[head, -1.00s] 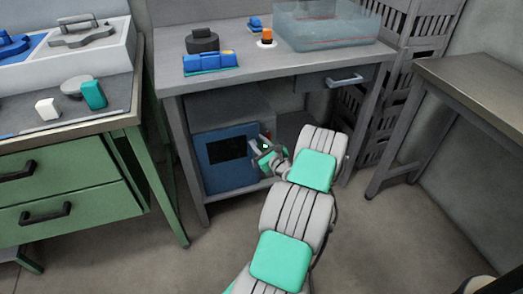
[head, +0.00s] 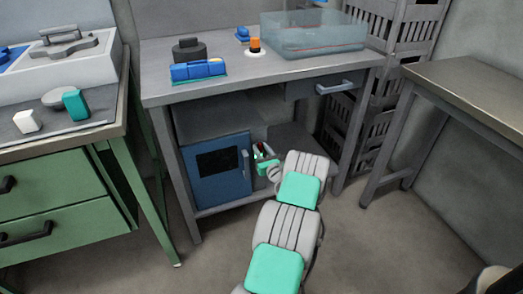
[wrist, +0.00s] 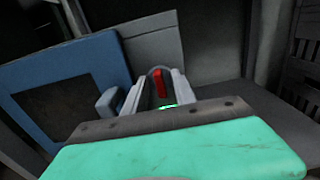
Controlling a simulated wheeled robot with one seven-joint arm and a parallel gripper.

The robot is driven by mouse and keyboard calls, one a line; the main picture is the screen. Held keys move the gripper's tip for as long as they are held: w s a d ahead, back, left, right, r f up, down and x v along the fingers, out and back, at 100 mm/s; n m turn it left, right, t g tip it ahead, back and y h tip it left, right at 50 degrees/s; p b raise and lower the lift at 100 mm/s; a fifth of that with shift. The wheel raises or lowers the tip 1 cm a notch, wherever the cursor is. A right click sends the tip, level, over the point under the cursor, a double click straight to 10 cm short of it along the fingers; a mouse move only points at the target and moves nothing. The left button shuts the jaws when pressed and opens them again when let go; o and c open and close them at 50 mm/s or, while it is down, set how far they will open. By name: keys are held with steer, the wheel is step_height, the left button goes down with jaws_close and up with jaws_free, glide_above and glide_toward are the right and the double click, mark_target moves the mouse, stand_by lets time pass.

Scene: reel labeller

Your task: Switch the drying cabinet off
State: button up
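The drying cabinet (head: 222,190) is a grey box with a blue door, dark window and upright handle (head: 245,163), on the lower shelf of the workbench. The door looks shut. In the wrist view the blue door (wrist: 100,62) fills the left, with its handle (wrist: 110,102) just left of my fingers. A red switch-like part (wrist: 158,84) in a rounded grey surround shows between my fingertips. My gripper (wrist: 157,88) is open, its fingers apart on either side of the red part in the picture; I cannot tell whether they touch it. In the head view my gripper (head: 262,156) is right of the door.
The workbench top (head: 300,72) is above my arm, with a drawer (head: 335,83) at right. A clear bin (head: 312,35), an orange-topped item (head: 254,45) and a blue block (head: 198,71) stand on it. A green drawer bench (head: 60,190) is at left.

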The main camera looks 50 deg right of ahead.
jaws_close()
steer(key=shift+f+n, duration=0.1)
steer(key=shift+n, duration=0.2)
stand_by(0.4)
steer(key=n+b, duration=0.4)
steer(key=n, duration=0.2)
steer(key=shift+a+f, duration=0.1)
steer(key=n+b, duration=0.3)
steer(key=n, duration=0.3)
steer(key=shift+w+f+n, duration=0.1)
steer(key=shift+n, duration=0.2)
steer(key=n+b, duration=0.3)
steer(key=n, duration=0.1)
steer(key=shift+a+n, duration=0.1)
steer(key=shift+n, duration=0.3)
steer(key=shift+o, duration=0.4)
jaws_free()
